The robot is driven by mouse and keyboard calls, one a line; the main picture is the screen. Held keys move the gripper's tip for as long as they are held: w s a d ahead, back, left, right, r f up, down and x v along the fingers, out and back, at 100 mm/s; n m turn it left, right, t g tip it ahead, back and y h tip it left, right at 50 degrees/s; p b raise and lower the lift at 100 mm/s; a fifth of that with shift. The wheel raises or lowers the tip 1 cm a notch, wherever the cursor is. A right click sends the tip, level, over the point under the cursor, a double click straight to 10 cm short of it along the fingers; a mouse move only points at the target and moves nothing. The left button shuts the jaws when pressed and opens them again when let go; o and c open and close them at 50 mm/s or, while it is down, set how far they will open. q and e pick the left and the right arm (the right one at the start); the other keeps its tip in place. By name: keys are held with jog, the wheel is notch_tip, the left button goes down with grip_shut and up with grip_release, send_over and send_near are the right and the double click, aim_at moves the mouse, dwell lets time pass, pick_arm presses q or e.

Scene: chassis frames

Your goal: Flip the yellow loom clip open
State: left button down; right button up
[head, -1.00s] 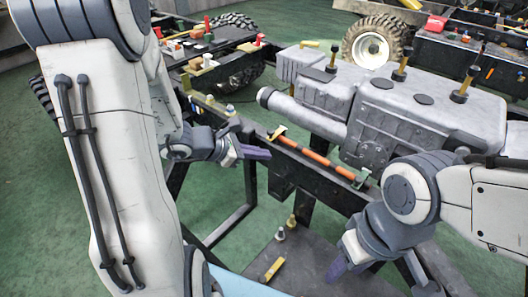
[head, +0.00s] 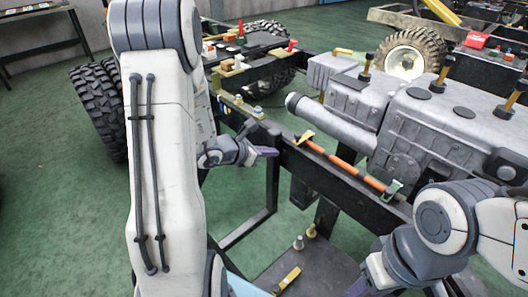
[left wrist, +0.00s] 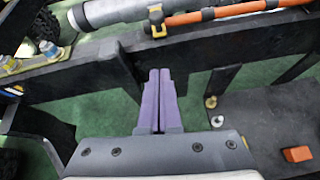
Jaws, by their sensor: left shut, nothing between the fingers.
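The yellow loom clip (head: 304,137) sits on the dark frame rail at the left end of the orange loom (head: 343,166). It also shows at the top of the left wrist view (left wrist: 155,20); whether its flap is up or down is too small to tell. My left gripper (head: 267,152) is shut and empty, to the left of the clip and a little lower in the head view, apart from it. Its purple fingers (left wrist: 159,78) point toward the rail in the left wrist view. My right gripper (head: 358,287) is at the bottom edge, partly cut off.
A green clip (head: 393,188) holds the loom's right end. A grey engine block (head: 425,130) stands behind the rail. A yellow-topped piece (head: 287,279) and small fittings (head: 299,243) lie on a dark lower plate. Green floor is open at the left.

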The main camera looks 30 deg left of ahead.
aim_at(294, 142)
pick_arm(q)
jog(key=w+d, duration=0.1)
jog(key=w, duration=0.1)
jog(key=w+d, duration=0.1)
jog(key=w, duration=0.3)
jog(key=shift+d+r+p, duration=0.25)
jog(key=shift+d+p, duration=0.15)
